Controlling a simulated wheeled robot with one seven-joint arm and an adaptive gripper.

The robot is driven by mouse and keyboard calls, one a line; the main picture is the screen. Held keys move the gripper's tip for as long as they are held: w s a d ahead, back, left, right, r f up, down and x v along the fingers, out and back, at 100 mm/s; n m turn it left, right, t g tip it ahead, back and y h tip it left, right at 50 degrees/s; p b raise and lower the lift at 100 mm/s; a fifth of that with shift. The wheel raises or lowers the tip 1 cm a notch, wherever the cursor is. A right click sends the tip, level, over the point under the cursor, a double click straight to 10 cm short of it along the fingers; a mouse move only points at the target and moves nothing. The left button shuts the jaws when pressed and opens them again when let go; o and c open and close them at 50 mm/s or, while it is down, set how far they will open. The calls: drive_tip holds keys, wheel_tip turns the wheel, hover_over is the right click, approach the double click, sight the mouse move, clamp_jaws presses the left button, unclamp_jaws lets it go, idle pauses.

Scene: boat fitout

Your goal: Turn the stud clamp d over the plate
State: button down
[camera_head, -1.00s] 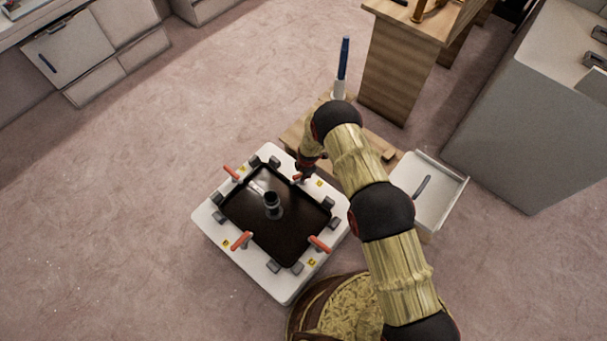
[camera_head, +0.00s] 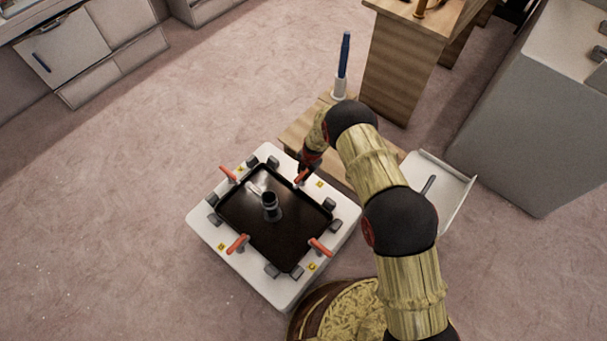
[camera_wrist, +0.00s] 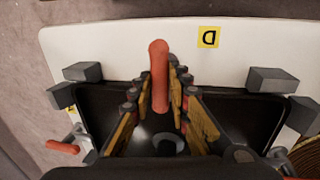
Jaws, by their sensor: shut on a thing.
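Stud clamp d has an orange bar handle (camera_wrist: 159,75) and stands by the yellow D label (camera_wrist: 208,37) on the white frame. In the head view its handle (camera_head: 300,177) shows at the far right edge of the dark plate (camera_head: 275,240). My gripper (camera_wrist: 157,80) is shut on this handle, with a finger on each side. In the wrist view the handle lies across the plate's edge, one end toward the white frame and the other toward the plate (camera_wrist: 105,105). The clamp's stud is hidden below the fingers.
Other orange-handled clamps stand around the plate, at the left (camera_head: 229,174), front (camera_head: 237,244) and right (camera_head: 320,247). Grey blocks (camera_wrist: 272,80) line the plate's edge. A dark upright fitting (camera_head: 270,203) stands mid-plate. A blue-handled tool (camera_head: 344,55) stands behind, and a white tray (camera_head: 450,190) is at right.

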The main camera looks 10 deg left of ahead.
drive_tip(key=shift+w, duration=0.1)
drive_tip(key=c, duration=1.7)
unclamp_jaws()
drive_tip(key=shift+c, duration=0.2)
drive_tip(key=shift+o, duration=0.3)
drive_tip(key=v, duration=1.2)
